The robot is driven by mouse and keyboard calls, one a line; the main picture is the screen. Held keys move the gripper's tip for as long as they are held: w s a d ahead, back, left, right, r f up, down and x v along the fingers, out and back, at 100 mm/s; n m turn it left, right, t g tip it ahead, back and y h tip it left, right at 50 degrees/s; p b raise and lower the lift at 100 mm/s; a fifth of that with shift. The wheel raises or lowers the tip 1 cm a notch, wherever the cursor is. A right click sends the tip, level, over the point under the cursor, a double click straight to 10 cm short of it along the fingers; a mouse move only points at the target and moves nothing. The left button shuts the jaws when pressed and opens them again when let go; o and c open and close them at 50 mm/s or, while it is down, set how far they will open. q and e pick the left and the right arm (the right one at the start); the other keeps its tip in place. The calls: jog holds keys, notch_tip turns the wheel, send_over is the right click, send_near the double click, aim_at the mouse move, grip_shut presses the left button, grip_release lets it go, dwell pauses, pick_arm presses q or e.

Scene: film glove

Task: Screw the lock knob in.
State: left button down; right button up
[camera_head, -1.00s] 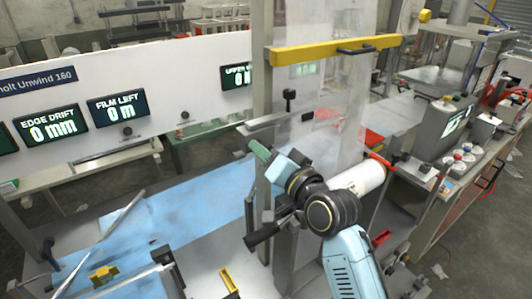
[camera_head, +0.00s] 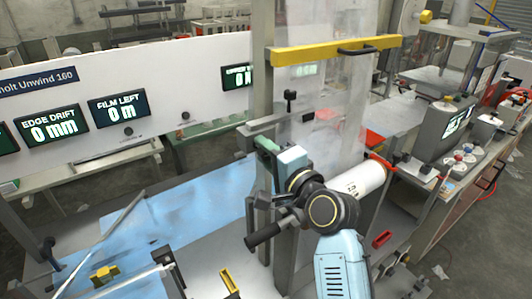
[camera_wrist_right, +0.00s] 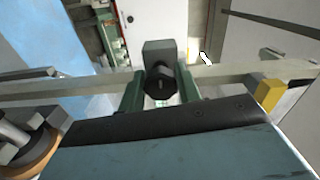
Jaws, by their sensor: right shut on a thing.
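The lock knob (camera_wrist_right: 160,86) is a dark faceted knob in front of a grey block (camera_wrist_right: 158,52) in the right wrist view. My right gripper (camera_wrist_right: 157,92) has its two green fingers on either side of the knob and is shut on it. In the head view the right gripper (camera_head: 265,150) is at the grey upright post, just below a short horizontal bar; the knob is hidden there by the gripper. My left gripper is not in view.
A grey post (camera_head: 262,90) carries a yellow crossbar (camera_head: 335,50) with clear film hanging below. A white film roll (camera_head: 365,180) is right of my wrist. A black handle (camera_head: 264,236) sticks out below. A blue sheet (camera_head: 180,215) covers the table at left.

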jog(key=shift+f, duration=0.25)
jog(key=o, duration=0.8)
jog(key=shift+c, duration=0.2)
jog(key=shift+o, duration=1)
jog(key=shift+s+d+r, duration=0.1)
jog(key=shift+r, duration=0.1)
jog(key=b+v, duration=0.2)
jog(key=v, duration=1.1)
jog(key=shift+s, duration=0.15)
